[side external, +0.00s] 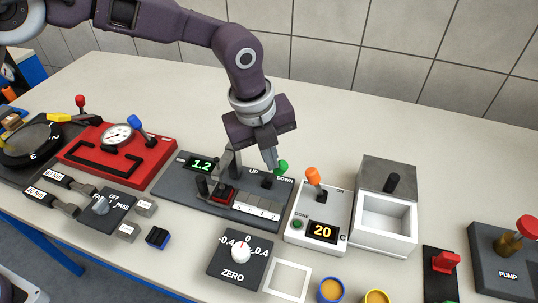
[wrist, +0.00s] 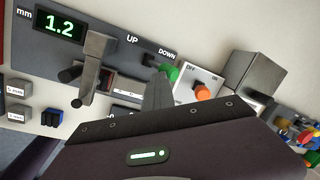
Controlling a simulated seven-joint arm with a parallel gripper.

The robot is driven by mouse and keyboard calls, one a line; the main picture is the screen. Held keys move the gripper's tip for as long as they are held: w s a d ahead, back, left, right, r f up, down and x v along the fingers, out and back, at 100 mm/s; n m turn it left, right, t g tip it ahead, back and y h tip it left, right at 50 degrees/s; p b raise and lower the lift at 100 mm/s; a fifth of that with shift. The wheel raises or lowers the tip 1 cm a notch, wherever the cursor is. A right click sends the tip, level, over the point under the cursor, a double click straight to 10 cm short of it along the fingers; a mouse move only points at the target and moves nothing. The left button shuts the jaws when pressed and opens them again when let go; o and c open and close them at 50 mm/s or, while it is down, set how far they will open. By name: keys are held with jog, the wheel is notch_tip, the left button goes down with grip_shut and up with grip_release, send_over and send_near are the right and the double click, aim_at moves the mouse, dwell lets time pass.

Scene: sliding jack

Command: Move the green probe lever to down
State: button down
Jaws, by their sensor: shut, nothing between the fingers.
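The green probe lever (side external: 281,167) stands on the dark gauge panel (side external: 181,197), by the UP and DOWN labels. In the side view its green knob leans toward the DOWN label. In the wrist view the green knob (wrist: 170,72) shows near DOWN. My gripper (side external: 271,163) is shut and empty. Its fingertips are just left of the green knob; I cannot tell whether they touch it. The display (side external: 202,164) on the panel reads 1.2.
The red gauge unit (side external: 120,150) is to the left. The ZERO dial (side external: 240,252) is in front. The table behind is clear.

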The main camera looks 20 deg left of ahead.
jog(key=shift+s+d, duration=0.25)
jog(key=shift+d, duration=0.35)
notch_tip(320, 180, up, 9)
jog(key=s+d, duration=0.1)
jog(key=s+a+r+n+t, duration=0.1)
jog(key=s+a+r+n, duration=0.25)
jog(key=a, duration=0.25)
jog(key=s+a+r+n+y, duration=0.1)
jog(key=s+a+r+n, duration=0.3)
jog(key=a, duration=0.3)
jog(key=s+a+r+n+t, duration=0.1)
jog(key=s+a+r+n, duration=0.1)
jog(key=a+r+n, duration=0.3)
jog(key=s+a+f+n, duration=0.3)
jog(key=s+a+n, duration=0.2)
jog(key=s+n, duration=0.3)
jog(key=s+a+f+n+t, duration=0.1)
jog(key=s+a+f+n, duration=0.2)
jog(key=s+a+n, duration=0.3)
jog(key=s+n, duration=0.2)
jog(key=s, duration=0.1)
jog(key=shift+a+t+y, duration=0.3)
